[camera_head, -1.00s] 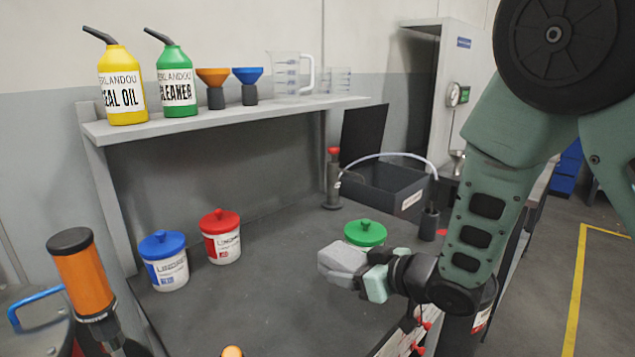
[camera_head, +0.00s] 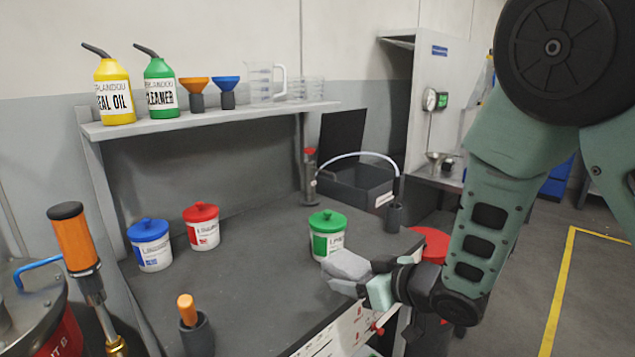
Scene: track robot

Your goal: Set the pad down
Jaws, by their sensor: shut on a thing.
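My gripper (camera_head: 372,284) is at the right of the view, by the bench's front right edge. It is shut on a light grey pad (camera_head: 347,264), which sticks out to the left of the fingers. The pad shows in front of and just below the white tub with the green lid (camera_head: 326,238). I cannot tell whether the pad touches the bench top (camera_head: 255,255). The fingers hide part of the pad.
Tubs with blue (camera_head: 150,244) and red (camera_head: 202,227) lids stand at the bench's left. An orange-handled tool sits in a dark cup (camera_head: 196,338) at the front. A grey bin (camera_head: 357,188) stands at the back right. The bench's middle is clear.

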